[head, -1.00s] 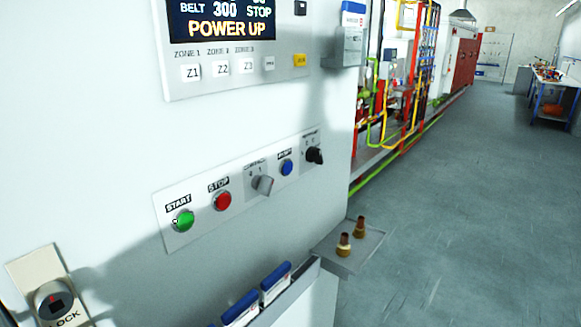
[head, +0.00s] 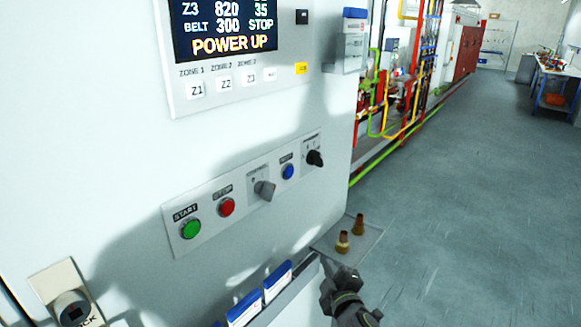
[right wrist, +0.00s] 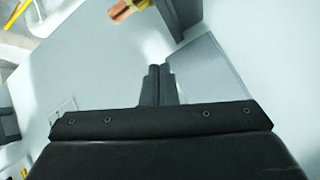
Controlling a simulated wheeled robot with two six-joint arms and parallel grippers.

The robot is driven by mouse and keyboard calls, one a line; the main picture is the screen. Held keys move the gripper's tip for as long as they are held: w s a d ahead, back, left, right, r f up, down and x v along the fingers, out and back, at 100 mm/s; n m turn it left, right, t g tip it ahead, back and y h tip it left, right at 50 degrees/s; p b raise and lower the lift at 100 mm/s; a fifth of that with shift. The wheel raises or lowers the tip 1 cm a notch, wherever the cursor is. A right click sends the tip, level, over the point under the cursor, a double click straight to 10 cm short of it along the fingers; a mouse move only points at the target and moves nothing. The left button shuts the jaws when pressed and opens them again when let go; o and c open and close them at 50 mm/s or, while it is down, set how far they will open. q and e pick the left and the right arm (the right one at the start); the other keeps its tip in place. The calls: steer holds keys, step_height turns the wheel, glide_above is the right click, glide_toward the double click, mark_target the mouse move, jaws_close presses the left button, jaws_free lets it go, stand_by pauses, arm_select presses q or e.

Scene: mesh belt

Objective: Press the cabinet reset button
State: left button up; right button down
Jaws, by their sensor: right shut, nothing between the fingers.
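The blue reset button (head: 288,172) sits on the cabinet's white control strip (head: 190,250), between a grey selector knob (head: 265,190) and a black selector knob (head: 315,158). My right gripper (head: 328,270) is low in the head view, below the strip and beside the small shelf, clear of the button. In the right wrist view its fingers (right wrist: 157,73) are together with nothing between them. The button is not to be made out in the right wrist view. My left gripper is out of view.
The green start button (head: 191,229) and red stop button (head: 227,207) are left of the reset button. A small shelf (head: 365,243) with two brass fittings (head: 343,243) juts out close to my right gripper. Blue-and-white boxes (head: 277,280) stand in a ledge below.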

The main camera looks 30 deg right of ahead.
mark_target(288, 172)
steer(key=s+a+r+n+t, duration=0.1)
steer(key=s+r+t, duration=0.1)
steer(key=r, duration=1)
steer(key=s+a+r+t+h+p, duration=0.1)
steer(key=s+a+r+t, duration=0.1)
steer(key=r, duration=1.1)
steer(key=shift+s+a+r+n+t+h, duration=0.15)
steer(key=shift+s+r+n+t+h, duration=0.2)
steer(key=shift+s+t, duration=0.45)
steer(key=shift+w+f, duration=0.1)
steer(key=shift+w, duration=0.25)
steer(key=w+a, duration=0.3)
steer(key=w, duration=0.5)
steer(key=shift+a, duration=0.2)
steer(key=shift+w+a, duration=0.15)
steer(key=shift+w, duration=0.2)
